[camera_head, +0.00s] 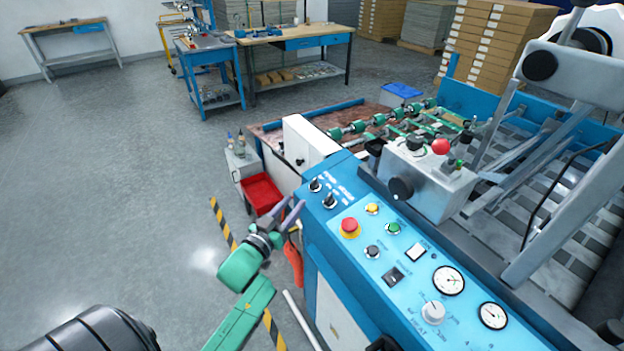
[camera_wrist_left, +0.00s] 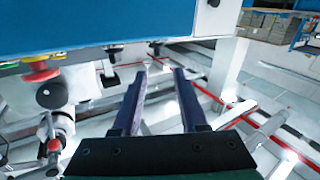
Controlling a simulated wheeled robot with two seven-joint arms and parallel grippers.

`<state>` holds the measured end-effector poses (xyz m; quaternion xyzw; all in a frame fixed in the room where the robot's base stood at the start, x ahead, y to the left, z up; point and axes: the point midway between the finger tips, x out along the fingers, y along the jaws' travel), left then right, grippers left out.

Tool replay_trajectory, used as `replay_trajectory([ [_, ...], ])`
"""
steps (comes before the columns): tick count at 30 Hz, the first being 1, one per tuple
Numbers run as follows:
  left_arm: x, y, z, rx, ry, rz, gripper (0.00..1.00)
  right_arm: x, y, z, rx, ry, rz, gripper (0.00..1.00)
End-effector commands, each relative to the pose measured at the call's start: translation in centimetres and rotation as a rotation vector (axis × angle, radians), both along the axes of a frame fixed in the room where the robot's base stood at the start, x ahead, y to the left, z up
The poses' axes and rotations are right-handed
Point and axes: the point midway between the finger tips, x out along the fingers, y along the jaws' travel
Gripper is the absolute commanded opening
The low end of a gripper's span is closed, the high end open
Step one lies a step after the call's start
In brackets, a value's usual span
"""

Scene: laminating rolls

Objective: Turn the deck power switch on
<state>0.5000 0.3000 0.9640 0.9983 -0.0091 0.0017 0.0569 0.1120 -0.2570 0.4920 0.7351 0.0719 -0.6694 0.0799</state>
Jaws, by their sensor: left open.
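The blue control panel (camera_head: 345,215) of the laminating machine shows in the head view. Two black rotary switches, a rear one (camera_head: 316,186) and a nearer one (camera_head: 329,200), sit at its left end. My left gripper (camera_head: 288,211) is open and empty, just left of the panel's edge, apart from the switches. Its two dark fingers also show in the left wrist view (camera_wrist_left: 160,74), with nothing between them.
A red emergency button (camera_head: 349,227), yellow button (camera_head: 372,208), green button (camera_head: 393,228) and two gauges crowd the panel. A grey control box (camera_head: 425,177) with a red knob rises behind it. A red bin (camera_head: 262,194) stands beyond my gripper.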

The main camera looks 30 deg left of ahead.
Motion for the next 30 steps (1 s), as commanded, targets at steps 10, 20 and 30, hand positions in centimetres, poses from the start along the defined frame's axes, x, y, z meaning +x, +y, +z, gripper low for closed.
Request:
replay_trajectory([
  [10,8.3,-0.2,0.2,-0.001,-0.001,-0.001,0.42,0.1,0.0,1.0,-0.001,-0.002,0.000,0.00],
  [20,9.3,-0.3,0.1,0.000,0.001,-0.001,0.42,0.1,0.0,1.0,0.000,-0.002,0.000,0.00],
  [30,9.2,-0.3,0.1,0.000,0.001,-0.003,0.00,0.1,0.0,1.0,0.000,-0.002,0.000,0.00],
])
